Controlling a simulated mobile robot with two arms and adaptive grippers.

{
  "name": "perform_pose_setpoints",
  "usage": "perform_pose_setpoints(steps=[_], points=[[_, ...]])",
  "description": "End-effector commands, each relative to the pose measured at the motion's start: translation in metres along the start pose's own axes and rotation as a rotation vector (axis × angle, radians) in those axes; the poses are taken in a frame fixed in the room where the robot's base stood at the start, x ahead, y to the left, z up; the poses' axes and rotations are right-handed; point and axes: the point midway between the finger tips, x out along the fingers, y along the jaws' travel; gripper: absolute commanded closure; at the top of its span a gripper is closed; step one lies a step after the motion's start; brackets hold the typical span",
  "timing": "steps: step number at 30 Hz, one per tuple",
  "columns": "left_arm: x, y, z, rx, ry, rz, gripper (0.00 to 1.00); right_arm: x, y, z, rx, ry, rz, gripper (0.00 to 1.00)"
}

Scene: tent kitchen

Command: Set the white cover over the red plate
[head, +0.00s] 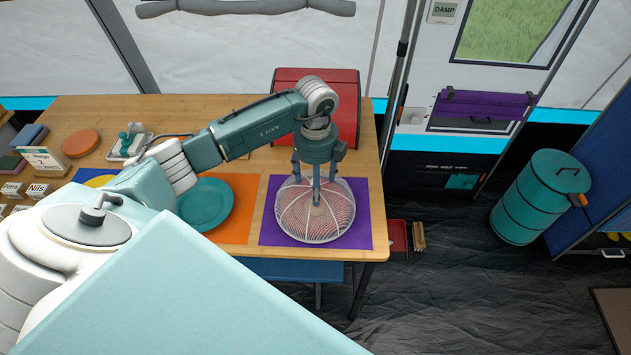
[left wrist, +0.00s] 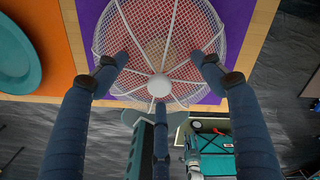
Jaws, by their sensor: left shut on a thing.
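The white mesh cover (head: 343,207) is a dome with pale ribs and a round knob. It is over the red plate (head: 322,222), which shows pink-red through the mesh on the purple mat (head: 270,222). My left gripper (head: 316,200) points straight down on top of the cover and is shut on it. In the left wrist view the gripper's fingers (left wrist: 162,62) stand around the knob of the cover (left wrist: 158,86), with red behind the mesh. I cannot tell whether the cover's rim touches the mat. My right gripper is not in view.
A teal plate (head: 205,205) lies on an orange mat (head: 243,190) to the left. A red box (head: 347,110) stands behind the purple mat. The table's right edge is close to the mat. A teal drum (head: 540,197) stands on the floor at right.

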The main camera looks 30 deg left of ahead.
Motion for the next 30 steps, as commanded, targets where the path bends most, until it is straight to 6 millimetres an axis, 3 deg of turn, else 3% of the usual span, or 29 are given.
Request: perform_pose_setpoints(steps=[26, 27, 30], points=[[0.010, 0.000, 0.000, 0.000, 0.000, 0.000, 0.73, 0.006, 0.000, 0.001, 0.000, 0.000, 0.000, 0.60], [0.010, 0.000, 0.000, 0.000, 0.000, 0.000, 0.26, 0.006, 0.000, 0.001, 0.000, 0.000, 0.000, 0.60], [0.010, 0.000, 0.000, 0.000, 0.000, 0.000, 0.10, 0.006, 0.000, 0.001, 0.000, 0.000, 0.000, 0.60]])
